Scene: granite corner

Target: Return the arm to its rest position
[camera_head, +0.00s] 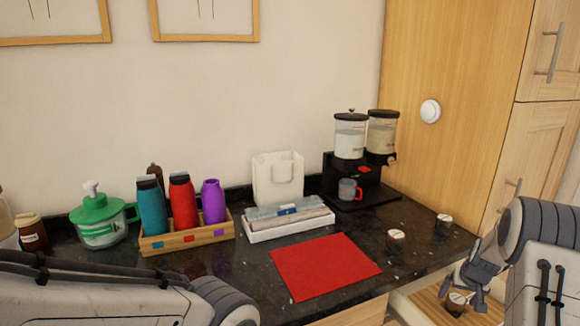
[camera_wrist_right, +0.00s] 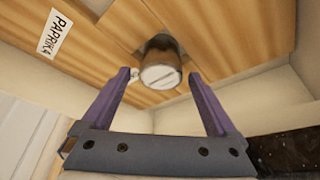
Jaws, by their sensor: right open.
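My right gripper (camera_head: 463,290) is low at the right, above an open drawer. It also shows in the right wrist view (camera_wrist_right: 160,76), its two purple fingers wide apart. A small spice jar with a pale lid (camera_wrist_right: 160,78) stands on the drawer's wooden insert, seen between the fingers, with a gap to each side. The same jar shows in the head view (camera_head: 457,299), partly behind the gripper. Of my left arm, only links show at the lower left; the left gripper is out of view.
A paprika label (camera_wrist_right: 60,31) lies on the insert. Two similar jars stand on the dark counter, one nearer (camera_head: 396,240) and one farther right (camera_head: 443,222). A red mat (camera_head: 325,267), a bottle caddy (camera_head: 188,238), a white tray (camera_head: 290,228) and a dispenser (camera_head: 360,170) occupy the counter.

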